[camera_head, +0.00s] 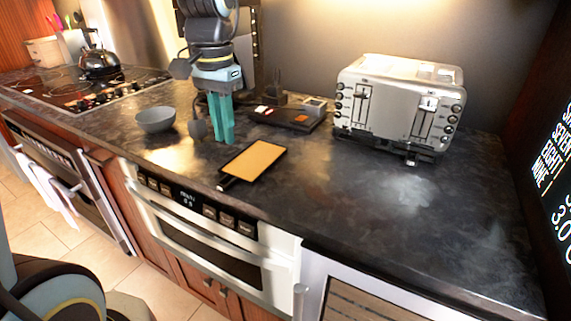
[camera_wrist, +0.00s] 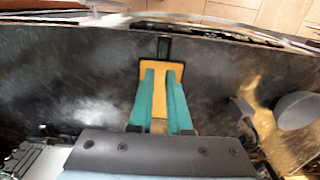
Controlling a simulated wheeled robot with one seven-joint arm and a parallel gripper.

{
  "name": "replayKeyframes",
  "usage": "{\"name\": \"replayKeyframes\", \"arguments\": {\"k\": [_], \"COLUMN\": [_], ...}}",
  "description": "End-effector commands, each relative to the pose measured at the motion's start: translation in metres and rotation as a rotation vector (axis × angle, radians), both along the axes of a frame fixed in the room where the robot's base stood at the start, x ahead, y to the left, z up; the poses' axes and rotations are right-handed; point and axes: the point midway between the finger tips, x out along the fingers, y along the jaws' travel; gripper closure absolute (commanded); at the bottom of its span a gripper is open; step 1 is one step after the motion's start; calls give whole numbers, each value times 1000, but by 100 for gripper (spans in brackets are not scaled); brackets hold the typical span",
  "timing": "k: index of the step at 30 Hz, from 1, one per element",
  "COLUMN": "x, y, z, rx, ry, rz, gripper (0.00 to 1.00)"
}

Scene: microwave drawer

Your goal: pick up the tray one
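The tray looks like a flat orange-yellow board with a dark rim (camera_head: 253,160) and a short dark handle, lying on the dark counter near its front edge. In the wrist view the tray (camera_wrist: 155,66) is beyond my fingertips, with its handle pointing away towards the counter edge. My gripper (camera_head: 224,138) points down behind and left of the tray in the head view. Its two teal fingers (camera_wrist: 163,73) are apart, with orange tray surface showing between them and nothing held. I cannot tell the exact height of the fingertips above the counter.
A grey bowl (camera_head: 155,119) stands left of my gripper. A dark scale-like device (camera_head: 290,117) lies behind the tray, and a large silver toaster (camera_head: 400,100) stands at right. A kettle (camera_head: 98,60) sits on the cooktop. The counter right of the tray is clear.

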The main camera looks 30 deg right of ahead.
Motion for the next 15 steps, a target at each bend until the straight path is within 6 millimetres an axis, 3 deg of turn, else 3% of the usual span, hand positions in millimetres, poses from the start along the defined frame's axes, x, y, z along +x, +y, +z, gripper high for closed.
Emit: {"name": "replayKeyframes", "arguments": {"k": [9,15], "x": [-1,-1], "y": [-1,-1], "z": [-43,-57], "rx": [5,3], "ry": [4,3], "rz": [-7,-6], "gripper": [84,84]}}
